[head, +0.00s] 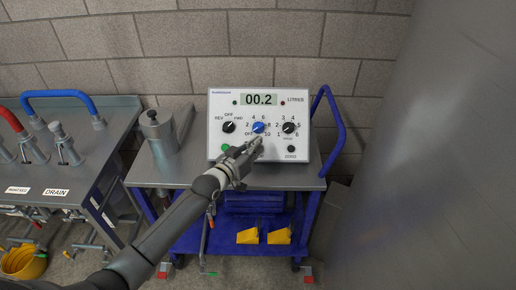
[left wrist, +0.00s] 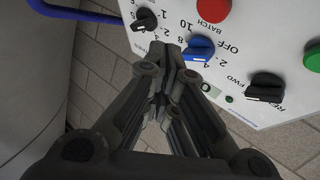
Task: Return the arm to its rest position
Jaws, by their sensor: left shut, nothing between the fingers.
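My left arm (head: 165,235) reaches in from the lower left of the head view. Its gripper (head: 256,143) is in front of the white control box (head: 300,105), just below the blue knob (head: 258,127). In the left wrist view the gripper (left wrist: 168,48) is shut and empty, its fingertips close beside the blue knob (left wrist: 198,49). I cannot tell whether they touch it. The box display (head: 259,99) reads 00.2 litres. The gripper and wrist hide part of the box's lower front. My right gripper is not in view.
The box stands on a grey-topped blue trolley (head: 305,178) with a blue handle (head: 333,125). A metal can (head: 160,135) stands left of the box. A metal bench (head: 100,150) with hose fittings is at the left. A grey surface (head: 440,150) fills the right side.

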